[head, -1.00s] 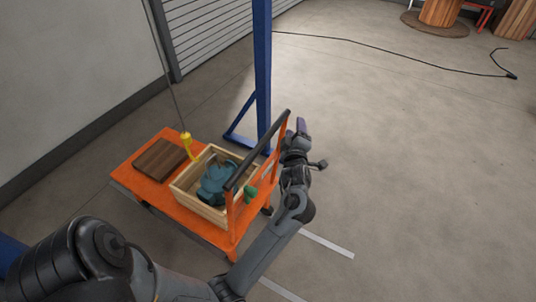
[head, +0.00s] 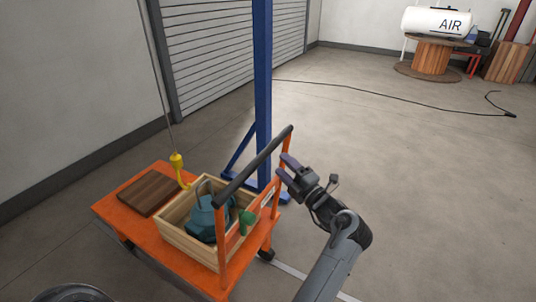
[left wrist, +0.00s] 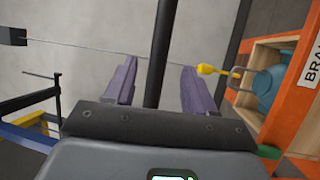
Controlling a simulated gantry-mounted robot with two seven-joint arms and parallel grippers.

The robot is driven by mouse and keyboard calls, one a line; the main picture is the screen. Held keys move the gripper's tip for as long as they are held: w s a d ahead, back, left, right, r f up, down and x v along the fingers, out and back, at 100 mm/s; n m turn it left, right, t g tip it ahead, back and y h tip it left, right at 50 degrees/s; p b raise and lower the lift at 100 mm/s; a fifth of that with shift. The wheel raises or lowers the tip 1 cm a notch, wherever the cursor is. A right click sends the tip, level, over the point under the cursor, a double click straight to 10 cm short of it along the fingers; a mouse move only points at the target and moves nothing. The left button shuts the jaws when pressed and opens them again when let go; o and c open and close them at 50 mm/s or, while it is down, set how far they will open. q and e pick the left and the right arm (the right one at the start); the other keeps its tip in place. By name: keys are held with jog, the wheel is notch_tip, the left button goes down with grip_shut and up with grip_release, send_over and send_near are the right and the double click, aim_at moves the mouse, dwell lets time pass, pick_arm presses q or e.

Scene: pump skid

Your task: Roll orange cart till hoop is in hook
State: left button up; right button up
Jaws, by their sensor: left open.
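The orange cart (head: 115,209) carries a wooden crate (head: 190,240) with a teal pump (head: 203,222) in it. A grey hoop (head: 204,187) stands on the pump's top. The yellow hook (head: 177,162) hangs on a cable at the crate's left rim, beside the hoop. In the left wrist view the hook (left wrist: 206,70) points toward the hoop (left wrist: 239,82); I cannot tell that they engage. My left gripper (head: 285,168) is open at the cart's black handle bar (head: 255,165). In the left wrist view the bar (left wrist: 160,50) appears between its fingers. My right gripper is not in view.
A dark wooden board (head: 150,192) lies on the cart left of the crate. A blue post (head: 262,90) with a braced foot stands just behind the cart. A black cable (head: 400,101) lies on the floor. The floor to the right is largely clear.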

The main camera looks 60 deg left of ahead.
aim_at(268, 150)
pick_arm(q)
jog(key=a, duration=0.3)
jog(key=a+r, duration=0.1)
jog(key=a, duration=0.1)
jog(key=s+a+b, duration=0.1)
jog(key=a, duration=0.2)
jog(key=shift+a+r, duration=0.35)
jog(key=shift+c, duration=0.2)
grip_shut()
